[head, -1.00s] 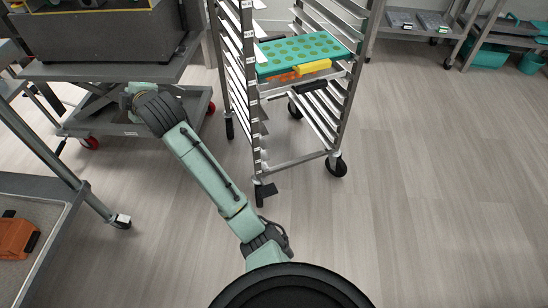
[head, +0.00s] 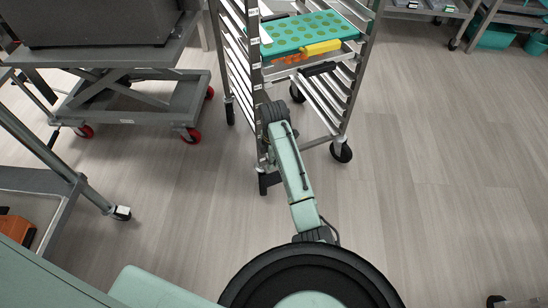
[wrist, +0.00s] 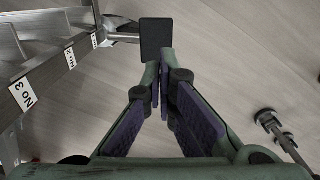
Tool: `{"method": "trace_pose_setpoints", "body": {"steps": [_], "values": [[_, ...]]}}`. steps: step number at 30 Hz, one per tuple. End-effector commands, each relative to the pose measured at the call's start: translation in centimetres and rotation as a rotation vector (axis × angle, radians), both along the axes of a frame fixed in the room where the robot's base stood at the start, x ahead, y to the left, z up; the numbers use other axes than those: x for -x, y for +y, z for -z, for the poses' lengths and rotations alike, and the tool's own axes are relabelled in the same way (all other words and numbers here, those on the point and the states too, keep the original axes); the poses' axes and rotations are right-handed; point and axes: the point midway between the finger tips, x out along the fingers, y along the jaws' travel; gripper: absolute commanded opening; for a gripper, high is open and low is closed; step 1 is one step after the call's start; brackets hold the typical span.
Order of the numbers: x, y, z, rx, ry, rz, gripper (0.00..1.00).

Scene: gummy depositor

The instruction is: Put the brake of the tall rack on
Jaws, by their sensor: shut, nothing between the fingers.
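The tall rack (head: 357,88) is a metal frame on black casters, with shelf rails and number labels. Its near left post also shows in the wrist view (wrist: 55,70). The brake pedal (wrist: 157,40) is a flat black plate at the foot of that post, by the front left caster (head: 266,182). Whether it is up or down I cannot tell. My gripper (wrist: 165,70) is shut and empty, its tips just short of the pedal in the wrist picture. Contact is not clear. In the head view my arm hides the gripper.
A teal tray (head: 290,35) with a yellow-handled item (head: 321,47) sits in the rack. A grey lift cart (head: 135,118) with red wheels stands to the left. A wheeled table (head: 40,178) is at near left. The floor right of the rack is clear.

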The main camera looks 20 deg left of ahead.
Motion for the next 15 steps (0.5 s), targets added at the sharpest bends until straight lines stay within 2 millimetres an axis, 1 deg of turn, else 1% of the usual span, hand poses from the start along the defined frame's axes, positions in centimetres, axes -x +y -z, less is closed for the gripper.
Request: {"method": "trace_pose_setpoints", "body": {"steps": [1, 6, 9, 12, 15], "values": [[0.1, 0.0, 1.4, 0.001, 0.004, 0.002, 0.0], [0.0, 0.0, 4.9, 0.001, 0.002, 0.002, 0.0], [0.0, 0.0, 6.5, 0.001, 0.001, 0.002, 0.0], [0.0, 0.0, 7.7, 0.0, 0.0, 0.002, 0.0], [-0.1, 0.1, 8.4, -0.001, -0.002, 0.001, 0.0]]}}
